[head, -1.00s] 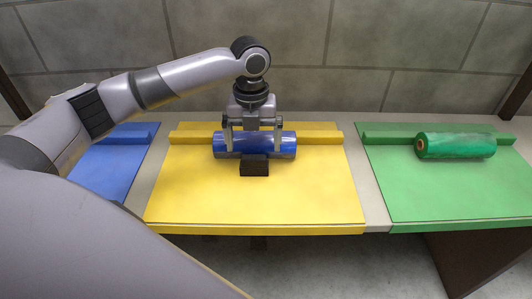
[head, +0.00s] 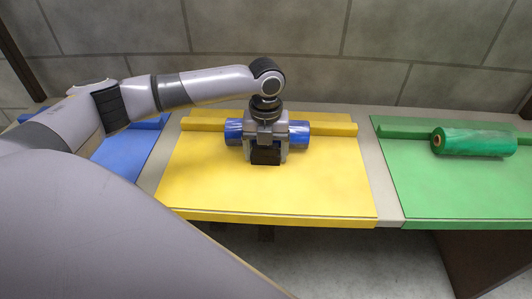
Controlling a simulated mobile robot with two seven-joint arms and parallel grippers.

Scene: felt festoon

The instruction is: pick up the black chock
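The black chock (head: 265,157) is a small dark block on the yellow mat (head: 268,195), just in front of the blue roll (head: 234,131). My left gripper (head: 266,157) points down over it. Its two fingers stand against the left and right sides of the chock, with no clear gap showing. The gripper hides the middle of the blue roll and the top of the chock. The chock still appears to be at mat level. My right gripper is not in view.
The blue roll lies along the yellow back ledge (head: 335,128). A green roll (head: 475,142) lies on the green mat (head: 455,190) at the right. A blue mat (head: 122,160) is at the left, partly behind my arm. The front of the yellow mat is clear.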

